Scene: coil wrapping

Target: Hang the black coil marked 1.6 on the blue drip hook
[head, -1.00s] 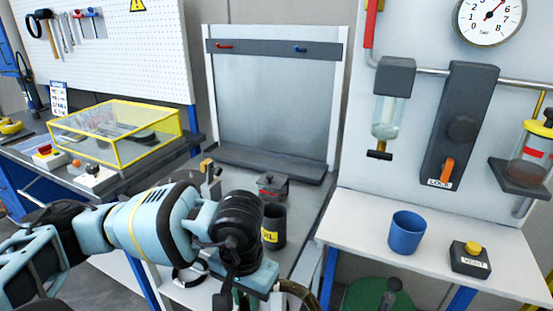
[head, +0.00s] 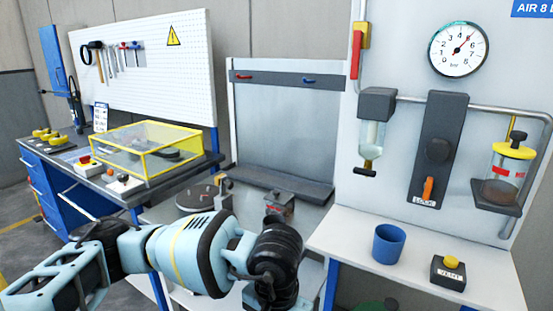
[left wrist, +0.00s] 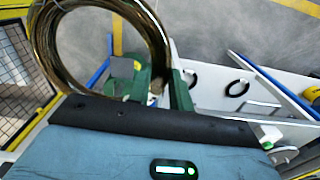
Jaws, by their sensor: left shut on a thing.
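The blue drip hook (head: 308,81) is on the right part of a dark bar across the grey panel, with a red hook (head: 243,76) to its left. My left gripper (left wrist: 150,85) shows green fingers in the left wrist view and is shut on a wire coil (left wrist: 155,42). The coil is a thick ring of dark strands with a brownish-gold sheen, and no mark on it is readable. In the head view my left wrist is low in the middle, below the hooks; its fingers and the coil are out of frame. My right gripper is not in view.
A dark tray (head: 280,186) runs along the panel's foot. A yellow-edged clear case (head: 190,150) stands on the left bench. A blue cup (head: 388,245) and a button box (head: 450,272) stand on the right bench. Black rings (left wrist: 237,88) lie on a white surface.

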